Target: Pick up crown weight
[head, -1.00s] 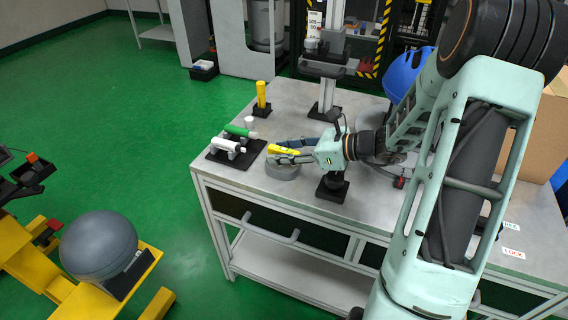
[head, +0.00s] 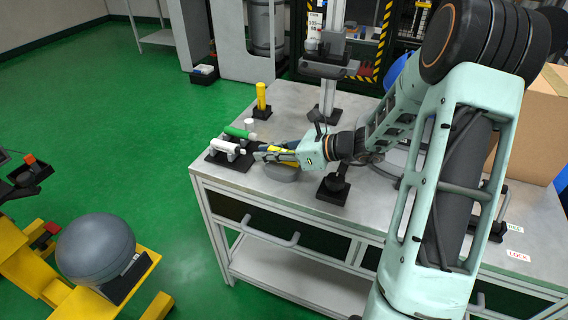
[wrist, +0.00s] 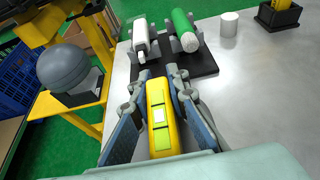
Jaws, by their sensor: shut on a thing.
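My gripper (head: 262,152) is shut on a yellow block (wrist: 162,128) with white and green labels. In the wrist view the block lies between the two blue-padded fingers. In the head view the fingers partly cover it. A round grey disc (head: 282,174) sits on the table directly below the gripper, partly hidden by it. I cannot tell whether the block touches the disc, nor which of them is named the crown weight.
A black rack (wrist: 201,65) with a white cylinder (wrist: 141,40) and a green cylinder (wrist: 184,30) stands just beyond my fingertips. A small white cylinder (wrist: 229,24) and a yellow post (head: 261,96) stand farther back. A black-based post (head: 334,187) is close to the wrist. The right tabletop has free room.

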